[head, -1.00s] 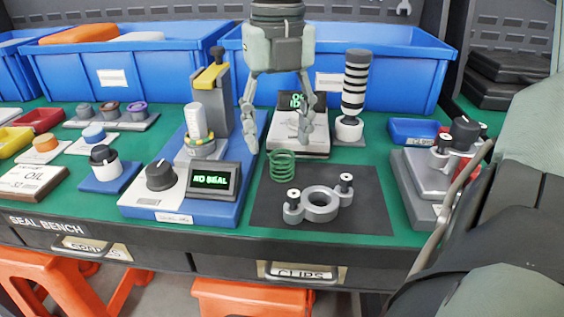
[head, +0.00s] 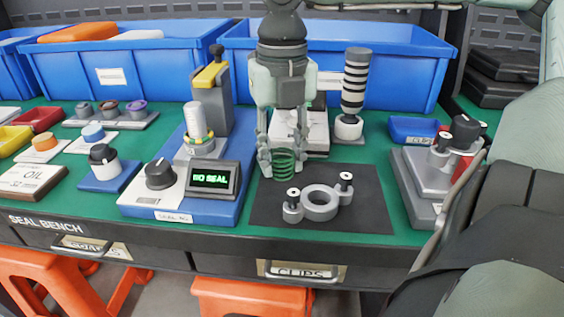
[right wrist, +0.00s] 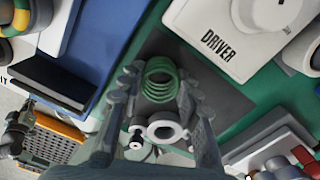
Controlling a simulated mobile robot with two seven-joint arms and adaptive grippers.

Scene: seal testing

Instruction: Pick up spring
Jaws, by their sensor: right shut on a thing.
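The green coil spring (head: 284,163) stands on the bench at the top left edge of the dark mat (head: 365,205). My right gripper (head: 283,168) has come down over it, with one finger on each side, and is shut on it. In the right wrist view the spring (right wrist: 160,80) shows between the two fingertips (right wrist: 162,84).
A grey ring part with two posts (head: 320,204) lies on the mat just in front. The seal rig with a "NO SEAL" display (head: 211,178) stands to the left. A striped cylinder (head: 354,85) and blue bins (head: 390,60) are behind. A grey fixture (head: 425,175) is at right.

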